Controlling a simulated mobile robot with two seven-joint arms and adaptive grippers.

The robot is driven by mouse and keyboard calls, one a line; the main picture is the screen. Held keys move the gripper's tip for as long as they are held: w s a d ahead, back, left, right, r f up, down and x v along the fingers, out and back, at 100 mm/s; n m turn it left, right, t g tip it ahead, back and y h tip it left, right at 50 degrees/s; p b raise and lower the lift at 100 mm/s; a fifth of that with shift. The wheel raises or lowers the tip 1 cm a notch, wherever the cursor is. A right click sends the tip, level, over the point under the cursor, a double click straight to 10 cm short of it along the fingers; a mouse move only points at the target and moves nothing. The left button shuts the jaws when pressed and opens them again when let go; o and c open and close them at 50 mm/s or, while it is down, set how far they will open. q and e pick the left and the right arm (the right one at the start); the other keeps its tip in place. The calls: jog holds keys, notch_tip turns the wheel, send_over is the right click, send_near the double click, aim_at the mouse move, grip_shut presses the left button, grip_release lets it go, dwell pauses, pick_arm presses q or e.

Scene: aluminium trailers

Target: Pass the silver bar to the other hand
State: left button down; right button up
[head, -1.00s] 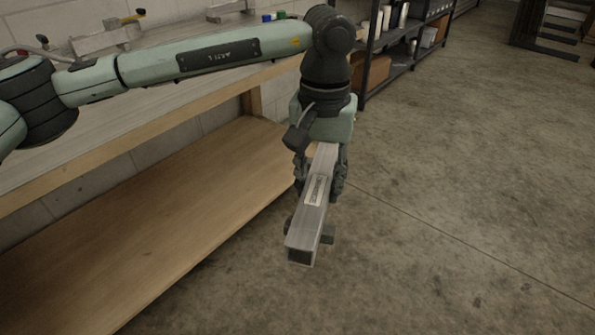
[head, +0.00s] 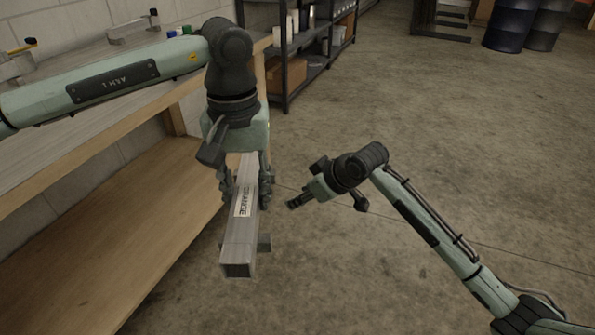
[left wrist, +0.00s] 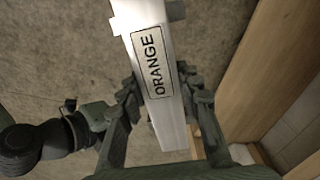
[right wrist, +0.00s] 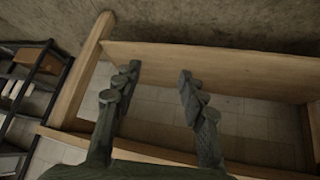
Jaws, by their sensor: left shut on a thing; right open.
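The silver bar (head: 239,240) is a square, hollow-ended metal bar with a white label. In the left wrist view the bar (left wrist: 174,128) shows the label reading ORANGE. My left gripper (head: 246,192) is shut on the bar and holds it in the air in front of the bench. In the left wrist view its fingers (left wrist: 165,88) lie on both sides of the bar by the label. My right gripper (head: 300,200) is to the right of the bar, apart from it, its fingers pointing left. In the right wrist view the right gripper (right wrist: 155,82) is open and empty.
A wooden workbench with a lower shelf (head: 130,235) runs along the left wall. Clamps (head: 133,27) sit on its top. A dark shelving rack (head: 310,50) stands behind, and dark drums (head: 508,25) stand far right. The concrete floor between is clear.

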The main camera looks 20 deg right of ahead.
jog(key=a+r+n+y, duration=0.1)
jog(key=a+r+n, duration=0.1)
jog(key=r, duration=0.6)
jog(key=a+r+n, duration=0.2)
jog(key=r, duration=0.6)
jog(key=s+r+n, duration=0.4)
jog(key=s+r, duration=0.2)
jog(key=r, duration=0.5)
jog(key=g, duration=0.6)
send_over(261, 239)
jog(key=s+d, duration=0.1)
jog(key=d, duration=0.4)
notch_tip(261, 239, down, 3)
pick_arm(q)
jog(key=shift+d, duration=0.1)
pick_arm(e)
jog(key=shift+n, duration=0.3)
jog(key=x, duration=1.1)
jog(key=shift+d+f, duration=0.1)
jog(key=shift+f, duration=0.35)
jog(key=shift+r, duration=0.1)
grip_shut()
